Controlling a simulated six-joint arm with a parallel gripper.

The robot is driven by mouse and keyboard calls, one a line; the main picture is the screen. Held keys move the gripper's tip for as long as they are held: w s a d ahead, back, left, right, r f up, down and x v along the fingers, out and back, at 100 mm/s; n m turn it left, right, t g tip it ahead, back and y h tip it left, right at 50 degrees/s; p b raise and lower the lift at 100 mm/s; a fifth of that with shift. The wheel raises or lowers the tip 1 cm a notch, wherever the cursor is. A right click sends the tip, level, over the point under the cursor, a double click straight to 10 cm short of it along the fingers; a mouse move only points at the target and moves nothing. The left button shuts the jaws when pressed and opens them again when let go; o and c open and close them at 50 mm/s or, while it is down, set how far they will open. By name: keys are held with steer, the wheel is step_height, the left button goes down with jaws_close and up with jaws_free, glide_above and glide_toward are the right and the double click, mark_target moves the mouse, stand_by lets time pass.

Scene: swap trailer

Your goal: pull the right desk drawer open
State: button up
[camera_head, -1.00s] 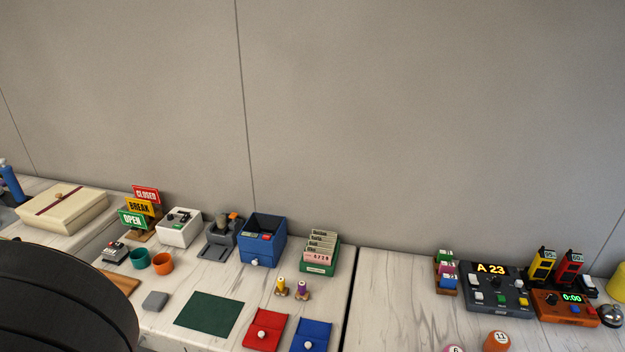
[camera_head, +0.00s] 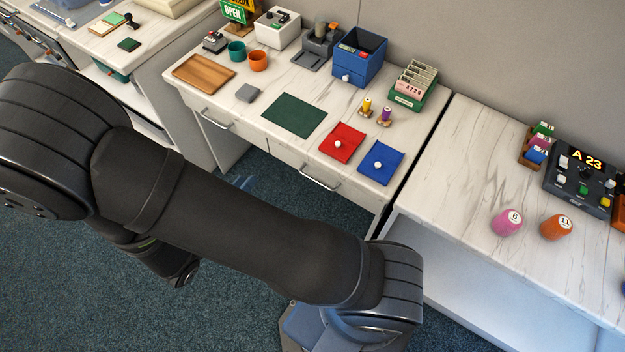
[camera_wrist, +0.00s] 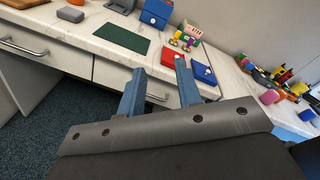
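The right desk drawer (camera_head: 290,163) is a white front under the marble desk top, looking flush with the desk. Its silver bar handle (camera_head: 318,181) is below the red and blue pouches. In the wrist view the handle (camera_wrist: 157,98) shows between my two blue fingers, beyond them, partly hidden by the left finger. My gripper (camera_wrist: 160,68) is open and empty, pointing at the desk front, apart from the handle. In the head view my arm hides most of it; a small blue part (camera_head: 243,183), seemingly a fingertip, shows past the arm.
The left drawer handle (camera_head: 217,121) is on the same desk front. On top are a green mat (camera_head: 295,115), a red pouch (camera_head: 342,143) and a blue pouch (camera_head: 381,163) near the front edge. A second table (camera_head: 450,190) stands right. Carpeted floor before the desk looks open.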

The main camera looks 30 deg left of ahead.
steer(key=w+d+f+n+g+h, duration=0.15)
steer(key=f+n, duration=0.35)
steer(key=f, duration=0.6)
steer(key=w+d+f+n+y, duration=0.1)
steer(key=w+d+f+n, duration=0.3)
steer(key=f, duration=0.6)
steer(key=x, duration=1.5)
steer(key=shift+w+a+f+n, duration=0.2)
steer(key=shift+w+f+n, duration=0.05)
steer(key=shift+f+n, duration=0.05)
steer(key=shift+h, duration=0.25)
jaws_close()
